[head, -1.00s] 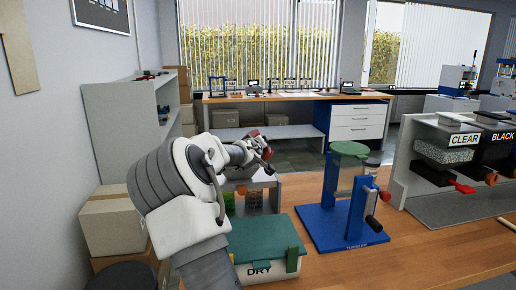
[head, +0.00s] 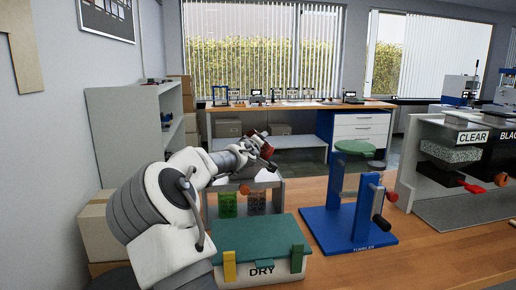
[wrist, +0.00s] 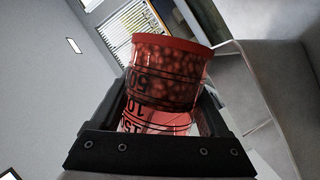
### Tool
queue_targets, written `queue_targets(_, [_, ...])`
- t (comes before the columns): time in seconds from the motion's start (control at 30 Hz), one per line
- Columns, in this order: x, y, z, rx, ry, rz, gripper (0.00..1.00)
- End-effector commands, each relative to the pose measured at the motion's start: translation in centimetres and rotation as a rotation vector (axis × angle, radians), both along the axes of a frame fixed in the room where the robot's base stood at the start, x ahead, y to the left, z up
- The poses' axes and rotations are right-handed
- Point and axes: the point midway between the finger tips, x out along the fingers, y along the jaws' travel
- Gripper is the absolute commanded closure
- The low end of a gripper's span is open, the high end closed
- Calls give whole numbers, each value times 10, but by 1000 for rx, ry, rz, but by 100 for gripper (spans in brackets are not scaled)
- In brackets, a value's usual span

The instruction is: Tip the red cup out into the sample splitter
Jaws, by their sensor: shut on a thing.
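A clear red-tinted cup (wrist: 165,75) with a red rim and black markings fills the middle of the wrist view. Reddish grains show inside its upper part. My gripper (wrist: 165,120) is shut around the cup, with a dark jaw on either side. In the head view my gripper (head: 262,149) is small and far out, above a low grey stand (head: 278,186).
A white DRY box (head: 262,268) with a green lid stands in front of the grey stand. A blue tumbler (head: 345,235) with a crank stands to the right. Farther right is a grey rack (head: 430,200) labelled CLEAR and BLACK. Bare bench lies between them.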

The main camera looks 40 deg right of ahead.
Motion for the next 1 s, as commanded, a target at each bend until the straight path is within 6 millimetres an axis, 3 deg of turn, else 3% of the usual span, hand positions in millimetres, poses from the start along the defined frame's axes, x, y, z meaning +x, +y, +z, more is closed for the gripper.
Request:
queue_targets(0.03, [-8, -10, -9, -10, 23, -25, 100])
queue_targets(1.0, [-2, 2, -2, -238, 125, -18, 100])
